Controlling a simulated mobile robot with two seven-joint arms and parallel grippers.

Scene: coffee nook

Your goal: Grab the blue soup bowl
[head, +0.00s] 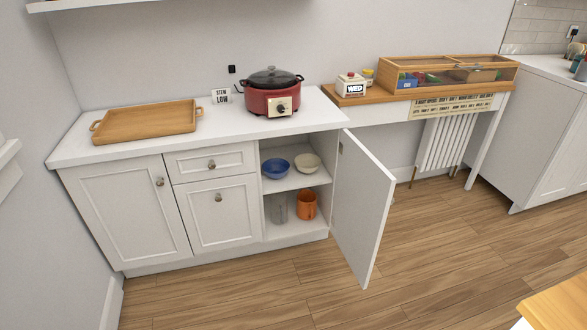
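The blue soup bowl (276,168) stands upright on the upper shelf inside the open cabinet, on its left side. A cream bowl (307,163) stands just to its right. The cabinet door (360,208) is swung wide open to the right, so the front of the shelf (296,182) is exposed. Neither of my grippers shows in the head view.
Below the shelf are an orange mug-like vessel (306,205) and a clear vessel (278,208). A red slow cooker (271,92) and a wooden tray (147,122) stand on the counter (225,128). Wooden floor (220,290) in front of the cabinets is clear.

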